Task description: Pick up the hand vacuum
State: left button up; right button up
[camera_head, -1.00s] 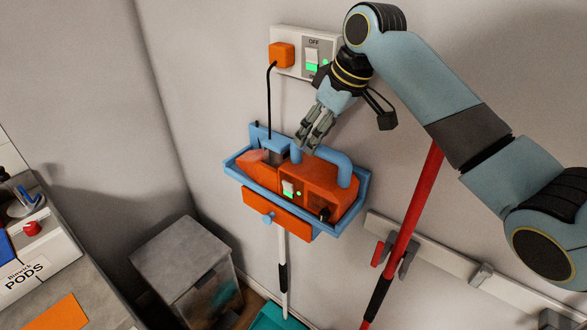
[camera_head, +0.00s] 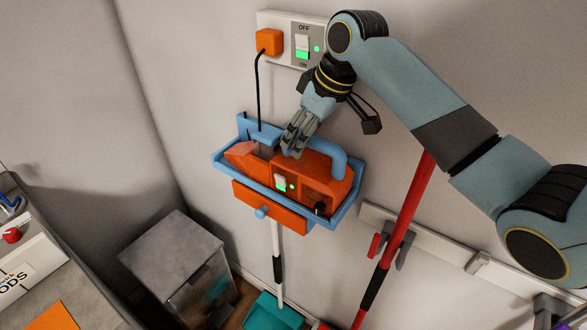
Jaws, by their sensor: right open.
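The hand vacuum (camera_head: 311,173) is orange with a blue loop handle (camera_head: 335,158) on top. It sits in a blue wall dock (camera_head: 218,161). My right gripper (camera_head: 290,150) comes down from above and is open. Its fingers overlap the left end of the handle in the picture; I cannot tell whether they touch it. They hide part of the handle. My left gripper is not in view.
An orange plug (camera_head: 269,41) and switch panel (camera_head: 302,46) are on the wall above, with a black cord down to the dock. A red pole (camera_head: 408,205) hangs at right. A grey bin (camera_head: 172,255) stands below left.

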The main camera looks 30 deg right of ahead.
grip_shut()
dwell(0.3)
jog(key=shift+w+r, duration=0.15)
jog(key=shift+r, duration=0.05)
